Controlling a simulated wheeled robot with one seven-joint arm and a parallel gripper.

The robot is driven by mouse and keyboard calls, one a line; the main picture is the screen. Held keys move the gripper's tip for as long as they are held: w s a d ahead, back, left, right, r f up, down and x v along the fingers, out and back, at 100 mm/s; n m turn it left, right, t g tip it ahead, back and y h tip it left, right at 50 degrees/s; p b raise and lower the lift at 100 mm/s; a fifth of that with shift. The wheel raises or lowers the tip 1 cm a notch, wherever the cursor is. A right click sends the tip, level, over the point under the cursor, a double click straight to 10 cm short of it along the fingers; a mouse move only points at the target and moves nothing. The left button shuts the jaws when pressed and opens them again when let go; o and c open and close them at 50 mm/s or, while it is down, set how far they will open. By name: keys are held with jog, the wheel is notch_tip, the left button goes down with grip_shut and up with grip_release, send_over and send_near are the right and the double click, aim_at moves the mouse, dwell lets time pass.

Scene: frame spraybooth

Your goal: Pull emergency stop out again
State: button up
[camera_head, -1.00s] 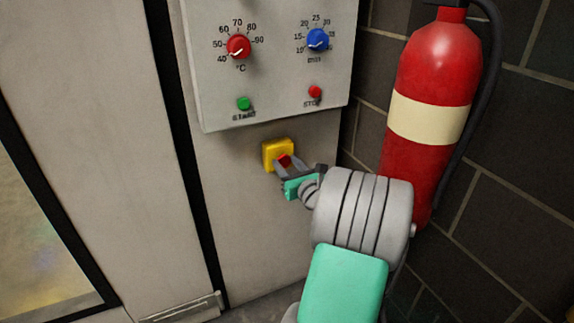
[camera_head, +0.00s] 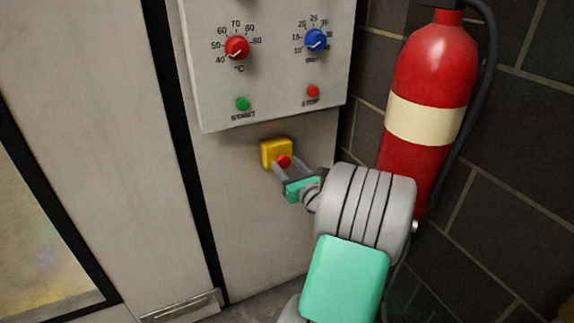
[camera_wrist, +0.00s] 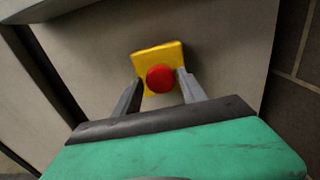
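The emergency stop is a red mushroom button (camera_head: 284,161) on a yellow square box (camera_head: 270,152), fixed to the cabinet front below the control panel. In the wrist view the red button (camera_wrist: 160,78) sits in front of the yellow box (camera_wrist: 146,53), between and slightly beyond my fingertips. My gripper (camera_head: 288,164) faces the box from the lower right. In the wrist view my gripper (camera_wrist: 158,82) has its two fingers apart, one on each side of the button. A gap shows between fingers and button, and nothing is held.
The control panel (camera_head: 270,80) above carries a red knob (camera_head: 237,47), a blue knob (camera_head: 316,40), a green start button (camera_head: 242,104) and a red stop button (camera_head: 313,91). A fire extinguisher (camera_head: 432,75) stands close to my arm on the right, before a dark tiled wall (camera_head: 530,150).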

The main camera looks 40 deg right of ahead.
jog(key=shift+o, duration=1.4)
jog(key=p+v, duration=0.1)
jog(key=v, duration=0.6)
jog(key=shift+s, duration=0.4)
jog(key=shift+a+r, duration=0.1)
jog(key=shift+a, duration=0.05)
